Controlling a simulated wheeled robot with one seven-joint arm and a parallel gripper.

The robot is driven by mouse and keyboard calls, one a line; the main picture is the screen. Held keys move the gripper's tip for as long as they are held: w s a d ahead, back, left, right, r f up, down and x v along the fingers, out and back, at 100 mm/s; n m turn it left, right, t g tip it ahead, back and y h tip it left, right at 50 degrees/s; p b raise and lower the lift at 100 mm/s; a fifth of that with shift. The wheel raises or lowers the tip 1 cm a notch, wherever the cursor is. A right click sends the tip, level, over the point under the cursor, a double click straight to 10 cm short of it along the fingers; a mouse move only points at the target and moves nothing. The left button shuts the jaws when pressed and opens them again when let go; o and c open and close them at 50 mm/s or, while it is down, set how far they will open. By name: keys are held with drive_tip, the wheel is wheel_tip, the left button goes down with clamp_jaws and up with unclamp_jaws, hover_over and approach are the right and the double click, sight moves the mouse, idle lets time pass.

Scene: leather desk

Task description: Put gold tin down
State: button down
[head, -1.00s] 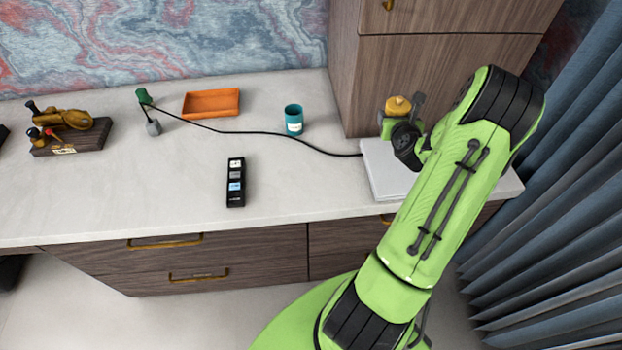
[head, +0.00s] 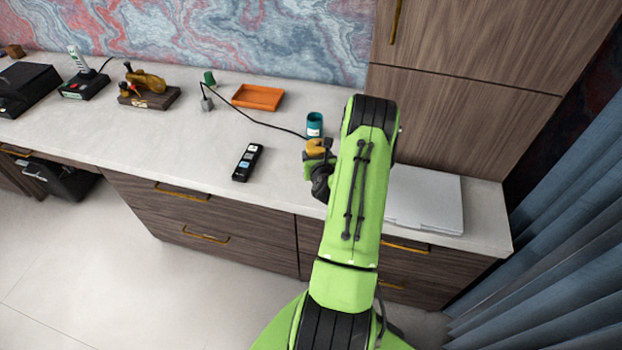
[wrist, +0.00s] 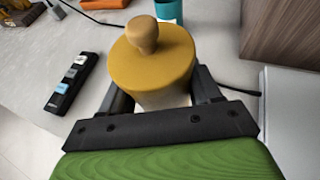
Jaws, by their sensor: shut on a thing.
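The gold tin (wrist: 152,65) has a round lid with a knob and fills the middle of the wrist view, upright between the two dark fingers. In the head view the gold tin (head: 318,145) shows at the end of my green arm, in front of the teal cup. My gripper (wrist: 160,98) is shut on the tin. It also shows in the head view (head: 317,160), partly hidden by my arm, over the front part of the pale desk top (head: 205,135). I cannot tell whether the tin touches the desk.
A teal cup (head: 314,124) stands just behind the tin. A black remote-like device (head: 248,162) lies to the left, and an orange tray (head: 258,97) farther back. A black cable (head: 262,122) crosses behind. A closed silver laptop (head: 425,198) lies right, beside the tall wooden cabinet (head: 455,110).

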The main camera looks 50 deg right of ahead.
drive_tip(key=shift+f+b, duration=1.1)
drive_tip(key=shift+f, duration=2.1)
drive_tip(key=shift+c, duration=1.1)
unclamp_jaws()
drive_tip(key=shift+r, duration=0.1)
